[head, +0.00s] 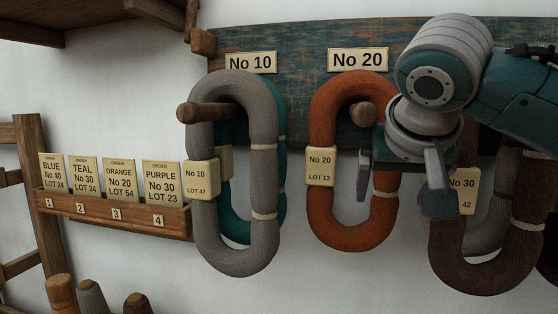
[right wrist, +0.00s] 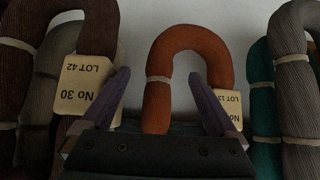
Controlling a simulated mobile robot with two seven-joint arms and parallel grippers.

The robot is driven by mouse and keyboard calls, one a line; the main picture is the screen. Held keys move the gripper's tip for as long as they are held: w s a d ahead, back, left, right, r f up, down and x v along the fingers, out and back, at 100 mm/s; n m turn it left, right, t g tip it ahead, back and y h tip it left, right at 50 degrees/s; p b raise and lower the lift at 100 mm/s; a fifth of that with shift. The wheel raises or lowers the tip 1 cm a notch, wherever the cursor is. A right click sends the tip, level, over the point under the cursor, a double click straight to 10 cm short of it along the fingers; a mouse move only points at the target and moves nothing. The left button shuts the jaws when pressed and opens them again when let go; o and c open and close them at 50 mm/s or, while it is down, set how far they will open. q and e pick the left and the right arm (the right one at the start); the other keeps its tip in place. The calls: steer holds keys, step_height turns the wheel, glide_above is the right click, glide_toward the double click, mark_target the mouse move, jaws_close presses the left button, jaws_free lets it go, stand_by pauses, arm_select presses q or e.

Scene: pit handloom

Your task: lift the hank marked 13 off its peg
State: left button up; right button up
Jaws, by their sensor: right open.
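The orange hank (head: 341,234) hangs on a wooden peg (head: 362,115) under the No 20 plate. Its tag (head: 320,166) reads No 20, LOT 13. My right gripper (head: 401,182) is open, in front of the hank's right side in the head view, and covers part of it. In the right wrist view, which looks upside down, the orange hank (right wrist: 187,38) shows between the open fingers of my right gripper (right wrist: 158,76). I cannot tell how far the fingers are from the yarn. The gripper holds nothing. My left gripper is not in view.
A grey hank (head: 264,130) with a teal hank (head: 235,229) behind it hangs at left. A brown hank (head: 475,277) with a No 30 tag (head: 465,188) hangs close at right. A wooden card rack (head: 115,220) stands further left. White wall shows below the orange hank.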

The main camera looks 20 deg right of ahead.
mark_target(390, 184)
steer(key=shift+w+d, duration=0.35)
steer(key=shift+w, duration=0.15)
steer(key=shift+w+d+r+p, duration=0.1)
steer(key=shift+w+d+p, duration=0.3)
steer(key=shift+w, duration=0.15)
steer(key=shift+w+d+r+p, duration=0.1)
steer(key=shift+w+d+p, duration=0.15)
steer(key=shift+w+p, duration=0.2)
steer(key=x, duration=0.2)
steer(key=shift+w+f, duration=0.1)
steer(key=shift+f, duration=0.25)
steer(key=shift+w+f, duration=0.15)
steer(key=shift+f, duration=0.1)
steer(key=c, duration=1.5)
steer(key=shift+r, duration=0.15)
